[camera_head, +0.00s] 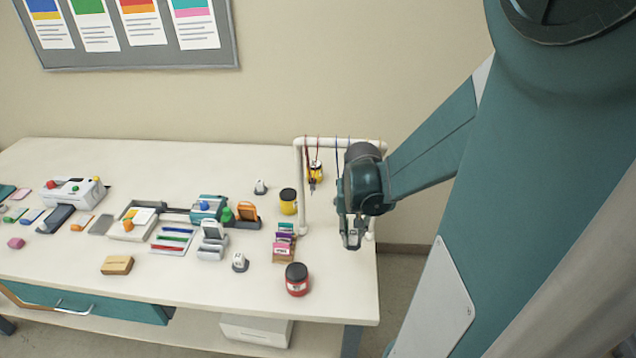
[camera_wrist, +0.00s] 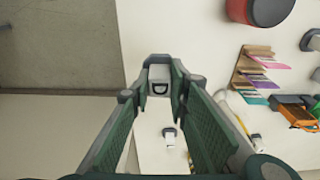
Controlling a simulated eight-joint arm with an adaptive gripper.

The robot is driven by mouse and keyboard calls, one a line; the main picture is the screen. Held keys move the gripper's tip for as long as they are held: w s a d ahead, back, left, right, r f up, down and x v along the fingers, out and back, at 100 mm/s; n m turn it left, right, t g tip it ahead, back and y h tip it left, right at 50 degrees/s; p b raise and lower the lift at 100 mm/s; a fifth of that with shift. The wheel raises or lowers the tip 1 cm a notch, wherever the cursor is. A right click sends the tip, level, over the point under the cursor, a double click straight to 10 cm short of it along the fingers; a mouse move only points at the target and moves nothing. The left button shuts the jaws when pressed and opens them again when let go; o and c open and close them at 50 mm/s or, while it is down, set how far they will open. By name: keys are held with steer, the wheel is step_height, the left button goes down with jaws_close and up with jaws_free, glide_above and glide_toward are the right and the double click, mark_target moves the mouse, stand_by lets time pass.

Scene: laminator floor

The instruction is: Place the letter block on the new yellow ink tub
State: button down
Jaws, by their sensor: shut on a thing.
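My gripper (camera_head: 352,242) is shut on a small pale letter block (camera_wrist: 158,74), whose face shows a dark letter like a D in the wrist view. The gripper holds it above the right end of the table, in front of the white rack. A yellow ink tub (camera_head: 288,201) with a black lid stands upright on the table, left of the rack and of my gripper. Nothing sits on its lid. I cannot make the tub out clearly in the wrist view.
A white rack (camera_head: 301,190) with hanging tools stands between gripper and tub. A red tub (camera_head: 297,280) with a dark lid stands near the front edge. A stepped card holder (camera_head: 284,245) and small white blocks (camera_head: 240,263) stand nearby. The table's right edge is close.

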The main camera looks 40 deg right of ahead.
step_height(320, 180, up, 34)
steer(key=w+d+r+n+p, duration=0.1)
steer(key=w+d+r+p, duration=0.4)
steer(key=w, duration=0.6)
steer(key=w+d+f+n+p, duration=0.1)
steer(key=w+d+p, duration=0.35)
steer(key=w, duration=0.55)
steer(key=w+d+f+n+p, duration=0.1)
steer(key=w+d+f+p, duration=0.3)
steer(key=w, duration=0.7)
steer(key=w+d+r+n+p, duration=0.1)
steer(key=w+d+p, duration=0.2)
steer(key=w+d, duration=0.5)
step_height(320, 180, down, 26)
steer(key=w+a, duration=0.1)
steer(key=w, duration=0.1)
steer(key=shift+w+a+f+b, duration=0.15)
steer(key=shift+w+a+b, duration=0.05)
steer(key=shift+a+b, duration=0.15)
steer(key=shift+f+p, duration=0.6)
steer(key=shift+f, duration=2.55)
